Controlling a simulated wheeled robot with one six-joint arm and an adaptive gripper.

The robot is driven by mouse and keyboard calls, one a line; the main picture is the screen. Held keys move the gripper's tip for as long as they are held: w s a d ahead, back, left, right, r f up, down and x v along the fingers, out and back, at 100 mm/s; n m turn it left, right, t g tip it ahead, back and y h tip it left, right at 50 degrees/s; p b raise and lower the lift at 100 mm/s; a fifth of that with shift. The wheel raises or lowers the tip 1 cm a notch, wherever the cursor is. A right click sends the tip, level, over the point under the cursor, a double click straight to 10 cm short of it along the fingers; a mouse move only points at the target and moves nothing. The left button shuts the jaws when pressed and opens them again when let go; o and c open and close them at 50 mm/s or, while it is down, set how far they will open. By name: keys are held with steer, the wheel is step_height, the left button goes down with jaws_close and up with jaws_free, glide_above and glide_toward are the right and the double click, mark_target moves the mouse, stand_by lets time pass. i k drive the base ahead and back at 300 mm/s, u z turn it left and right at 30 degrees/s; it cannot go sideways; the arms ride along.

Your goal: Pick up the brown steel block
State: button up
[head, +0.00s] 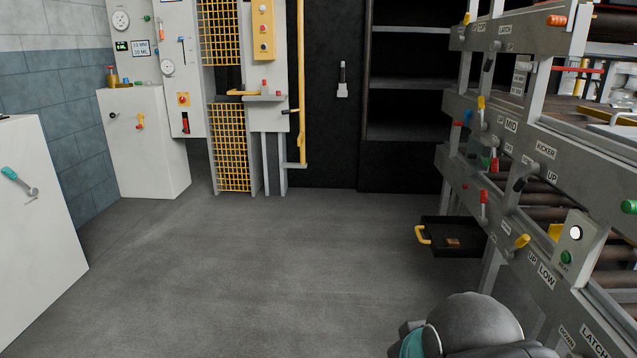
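A small brown block (453,242) lies in a dark, shallow tray (470,232) with a yellow handle (422,235) on its left side. The tray sits low, beside the grey conveyor frame on the right in the head view. The block is small here and its exact shape is hard to tell. A rounded dark grey part of my arm shows at the bottom right, in front of and below the tray in the picture. My gripper's fingers are not in view.
The grey rack (545,150) with levers, buttons and rollers fills the right side. White cabinets (145,140) stand at the back left and a white box (35,230) at the left edge. A yellow mesh gate (230,145) and dark shelves (405,95) stand behind. The middle floor (260,270) is clear.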

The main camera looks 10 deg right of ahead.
mark_target(453, 243)
steer(key=z, duration=0.15)
steer(key=i, duration=1.85)
steer(key=z, duration=1)
steer(key=i, duration=1.1)
steer(key=z, duration=0.4)
